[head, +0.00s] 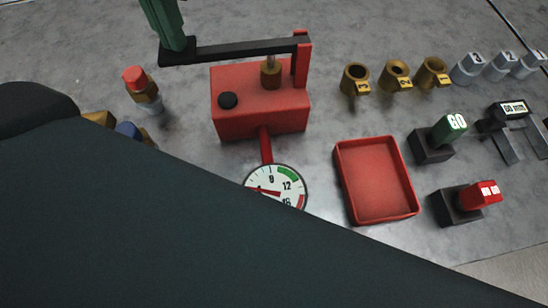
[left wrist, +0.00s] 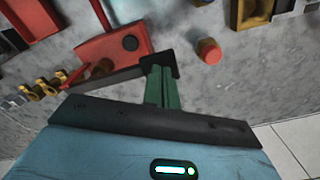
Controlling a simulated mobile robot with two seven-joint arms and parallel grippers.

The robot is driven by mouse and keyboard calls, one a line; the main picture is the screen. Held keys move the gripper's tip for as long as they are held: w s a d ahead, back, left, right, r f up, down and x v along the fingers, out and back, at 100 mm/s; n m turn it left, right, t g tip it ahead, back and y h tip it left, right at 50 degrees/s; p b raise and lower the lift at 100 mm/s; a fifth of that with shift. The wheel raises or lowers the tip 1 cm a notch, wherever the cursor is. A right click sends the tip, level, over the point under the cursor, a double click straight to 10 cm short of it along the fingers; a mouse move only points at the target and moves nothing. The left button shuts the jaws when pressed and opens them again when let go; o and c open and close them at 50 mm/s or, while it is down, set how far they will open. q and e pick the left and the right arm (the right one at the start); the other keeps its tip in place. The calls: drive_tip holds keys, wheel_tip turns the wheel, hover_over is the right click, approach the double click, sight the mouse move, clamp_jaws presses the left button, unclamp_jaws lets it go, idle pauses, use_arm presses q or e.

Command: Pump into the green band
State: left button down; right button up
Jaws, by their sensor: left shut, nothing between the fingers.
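A dark part of my arm hides the gauge's lower edge. My right gripper is not in view.
A red tray (head: 375,180) lies right of the gauge. Brass fittings (head: 396,76) and grey fittings (head: 499,65) line the back right. Green (head: 449,128) and red (head: 479,194) labelled pieces sit in black holders. A red-capped fitting (head: 141,84) stands left of the pump.

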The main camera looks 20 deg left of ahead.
use_arm(q)
drive_tip(key=shift+f, duration=0.25)
drive_tip(key=shift+f+b, duration=0.25)
drive_tip(key=shift+b, duration=0.15)
drive_tip(key=shift+f, duration=0.2)
drive_tip(key=shift+f+b, duration=1.05)
drive_tip(key=shift+b, duration=0.05)
drive_tip(key=shift+s+d+f+b, duration=0.2)
drive_tip(key=shift+s+f+b, duration=0.05)
drive_tip(key=shift+f+b, duration=0.25)
drive_tip(key=shift+s+d+f+b, duration=0.15)
drive_tip(key=shift+s+f+b, duration=0.1)
drive_tip(key=shift+f+b, duration=0.2)
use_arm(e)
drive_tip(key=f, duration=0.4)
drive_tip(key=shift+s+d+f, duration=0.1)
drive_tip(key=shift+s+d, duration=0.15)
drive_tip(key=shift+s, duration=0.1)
use_arm(q)
drive_tip(key=shift+r, duration=0.1)
